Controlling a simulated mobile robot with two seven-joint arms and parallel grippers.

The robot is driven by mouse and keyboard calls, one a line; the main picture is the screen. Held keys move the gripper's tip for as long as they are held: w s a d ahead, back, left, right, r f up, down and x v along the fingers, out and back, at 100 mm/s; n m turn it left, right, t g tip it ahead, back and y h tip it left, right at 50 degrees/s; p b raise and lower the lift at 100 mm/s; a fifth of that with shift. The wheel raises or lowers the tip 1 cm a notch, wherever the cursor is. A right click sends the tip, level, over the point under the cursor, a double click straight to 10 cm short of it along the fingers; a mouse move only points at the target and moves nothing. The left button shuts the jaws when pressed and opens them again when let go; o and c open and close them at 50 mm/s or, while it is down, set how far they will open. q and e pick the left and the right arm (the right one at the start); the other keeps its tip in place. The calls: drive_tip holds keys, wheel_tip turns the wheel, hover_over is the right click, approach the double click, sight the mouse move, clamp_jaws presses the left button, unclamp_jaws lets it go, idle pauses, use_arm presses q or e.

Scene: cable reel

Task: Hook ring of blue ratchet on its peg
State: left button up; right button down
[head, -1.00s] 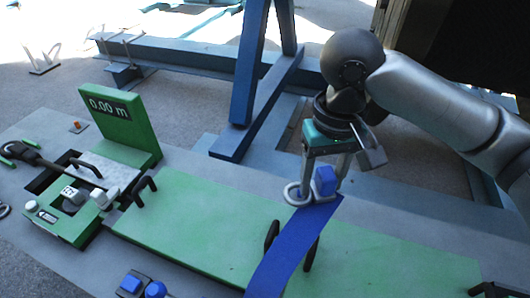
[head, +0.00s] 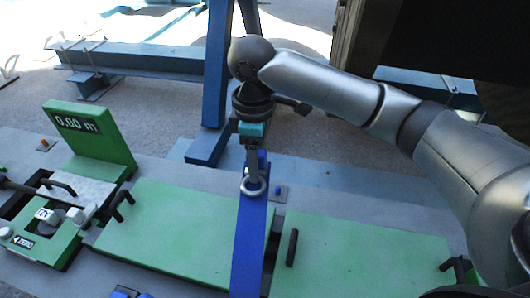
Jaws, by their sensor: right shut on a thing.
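My right gripper (head: 252,174) points down and is shut on a grey metal ring (head: 254,188) at the upper end of a blue strap (head: 247,240). The strap runs from the ring toward the bottom edge of the head view. A small blue block (head: 262,158) shows just behind the fingers. A small blue peg (head: 281,190) stands on a grey plate just right of the ring; the ring appears beside it, not around it. Blue parts (head: 125,293), perhaps of the ratchet, are cut off at the bottom edge. My left gripper is not in view.
A green bench top (head: 170,230) with black handles lies below the strap. A green display (head: 88,135) reading 0.00 m and a green counter unit (head: 40,240) stand at left. An orange peg (head: 43,143) is behind them. A blue steel post (head: 213,80) rises behind my arm.

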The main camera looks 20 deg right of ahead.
drive_tip(key=w+d+f+n+p, duration=0.2)
drive_tip(key=w+f+n, duration=0.1)
drive_tip(key=n, duration=0.8)
drive_tip(key=w+d+f+n+p, duration=0.2)
drive_tip(key=w+d+f+n, duration=0.1)
drive_tip(key=n, duration=0.9)
drive_tip(key=shift+w+f, duration=0.65)
drive_tip(key=shift+f, duration=0.3)
drive_tip(key=shift+d+f, duration=0.1)
wheel_tip(320, 180, down, 9)
drive_tip(key=b, duration=0.9)
drive_tip(key=shift+r, duration=0.3)
drive_tip(key=shift+f, duration=0.2)
